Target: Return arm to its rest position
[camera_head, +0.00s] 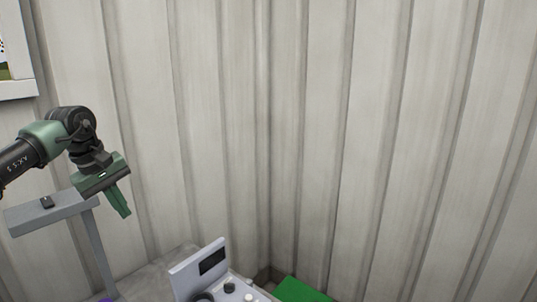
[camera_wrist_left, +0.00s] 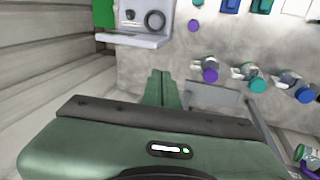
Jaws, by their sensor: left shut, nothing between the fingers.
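My left gripper (camera_head: 121,207) hangs from the green and black arm at the left of the head view, with its fingers pointing down and slightly right. The fingers are together with nothing between them. The left wrist view also shows the closed fingertips (camera_wrist_left: 163,76) with clear space around them. In the head view the gripper is near the right end of a grey stand (camera_head: 70,210); I cannot tell whether it is in front of it or above it. My right gripper is not in view.
A pale device (camera_head: 200,270) with a dark screen and knobs stands low in the middle. A green block (camera_head: 298,290) is right of it. In the left wrist view, several capped bottles (camera_wrist_left: 209,71) are on the right. Corrugated walls (camera_head: 330,120) meet behind.

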